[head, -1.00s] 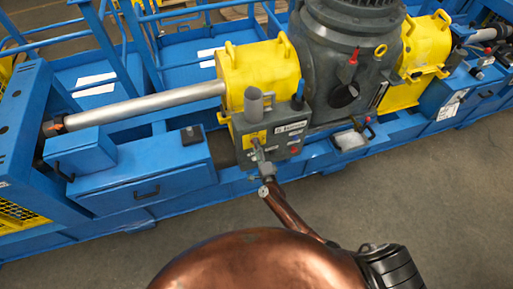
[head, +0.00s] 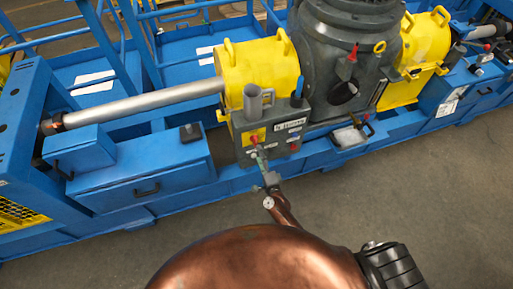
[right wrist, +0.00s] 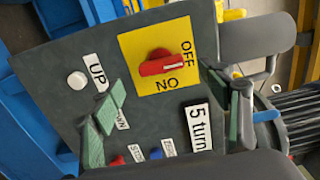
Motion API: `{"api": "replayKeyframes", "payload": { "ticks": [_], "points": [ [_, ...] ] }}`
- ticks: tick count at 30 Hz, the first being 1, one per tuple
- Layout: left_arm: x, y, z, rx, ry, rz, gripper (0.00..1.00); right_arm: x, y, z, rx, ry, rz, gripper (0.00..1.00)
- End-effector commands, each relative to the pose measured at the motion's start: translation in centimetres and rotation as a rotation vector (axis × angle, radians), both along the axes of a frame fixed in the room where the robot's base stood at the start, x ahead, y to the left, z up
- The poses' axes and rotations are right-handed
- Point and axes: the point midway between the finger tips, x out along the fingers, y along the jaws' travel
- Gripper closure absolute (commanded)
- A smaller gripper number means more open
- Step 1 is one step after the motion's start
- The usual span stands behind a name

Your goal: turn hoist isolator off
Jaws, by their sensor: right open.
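The hoist isolator is a red rotary handle (right wrist: 166,65) on a yellow plate (right wrist: 130,48) marked OFF and ON. In the right wrist view the handle lies nearly level across the picture; I cannot tell for certain which mark it points at. The plate is on a grey control box (head: 242,152), where the red handle also shows small in the head view (head: 254,140). My right gripper (head: 259,160) is just in front of the box. In the wrist view its green-padded fingers (right wrist: 172,112) are spread wide, below and either side of the handle, holding nothing. My left gripper is out of view.
A grey cylinder (head: 253,102) stands at the box. Blue framework (head: 140,190) runs alongside; the floor in front (head: 420,200) is clear.

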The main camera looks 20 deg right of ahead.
Motion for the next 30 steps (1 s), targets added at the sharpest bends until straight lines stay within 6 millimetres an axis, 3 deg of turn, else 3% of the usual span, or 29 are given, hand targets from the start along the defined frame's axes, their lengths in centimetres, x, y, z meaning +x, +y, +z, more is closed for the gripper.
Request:
{"api": "replayKeyframes", "payload": {
  "ticks": [3,10,30],
  "points": [
    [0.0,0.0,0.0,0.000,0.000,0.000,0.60,-2.5,-0.1,0.0,0.001,0.001,0.000,0.30],
    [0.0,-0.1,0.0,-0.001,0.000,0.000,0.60,-5.3,-0.2,0.0,-0.001,0.000,0.001,0.30],
    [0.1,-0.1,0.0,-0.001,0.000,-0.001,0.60,-5.8,-0.2,-0.1,-0.004,0.002,0.002,0.30]
  ]
}}
